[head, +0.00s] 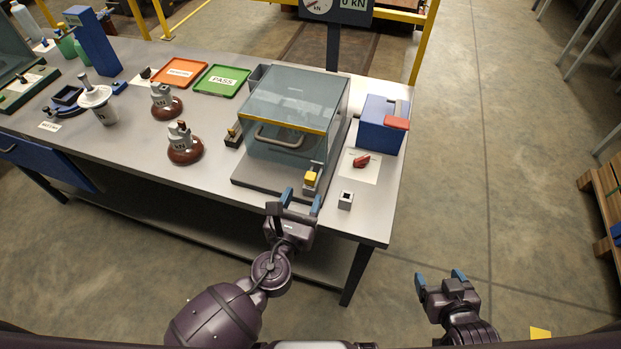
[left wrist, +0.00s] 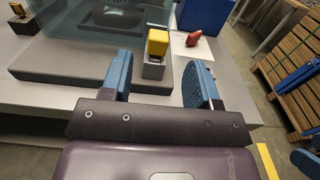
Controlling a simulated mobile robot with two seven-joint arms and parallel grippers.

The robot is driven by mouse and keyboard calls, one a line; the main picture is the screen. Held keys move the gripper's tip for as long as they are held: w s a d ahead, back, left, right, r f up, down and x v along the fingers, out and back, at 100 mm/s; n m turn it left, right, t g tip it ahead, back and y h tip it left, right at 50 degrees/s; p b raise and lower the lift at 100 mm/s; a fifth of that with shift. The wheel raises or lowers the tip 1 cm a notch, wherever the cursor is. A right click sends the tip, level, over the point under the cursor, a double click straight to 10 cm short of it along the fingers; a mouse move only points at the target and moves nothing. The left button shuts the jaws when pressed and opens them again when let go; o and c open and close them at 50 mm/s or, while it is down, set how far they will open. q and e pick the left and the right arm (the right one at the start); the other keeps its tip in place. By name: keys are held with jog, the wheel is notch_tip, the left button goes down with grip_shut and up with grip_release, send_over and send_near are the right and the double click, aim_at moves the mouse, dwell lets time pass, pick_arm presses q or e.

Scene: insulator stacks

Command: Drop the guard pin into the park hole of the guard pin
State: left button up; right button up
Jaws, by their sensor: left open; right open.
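The guard pin (head: 310,177), with a yellow head, stands in a grey block at the front right corner of the clear guard's base. It also shows in the left wrist view (left wrist: 157,42). A small grey square block with a dark hole (head: 345,200), seemingly the park hole, sits on the table to the right of the pin; I cannot make it out in the left wrist view. My left gripper (head: 301,199) is open and empty, just in front of the pin, which appears between and beyond its fingertips. My right gripper (head: 440,278) is open and empty, off the table's front right.
The clear guard (head: 292,110) with its yellow lower edge is closed over the machine. A red piece (head: 361,161) lies on white paper beside a blue box (head: 378,128). Brown insulators (head: 184,150), an orange tray (head: 180,73) and a green tray (head: 221,81) are further left.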

aim_at(309, 180)
pick_arm(q)
jog(key=x, duration=0.3)
jog(key=shift+w, duration=0.2)
jog(key=shift+x, duration=2.6)
jog(key=shift+r, duration=0.15)
jog(key=shift+c, duration=0.3)
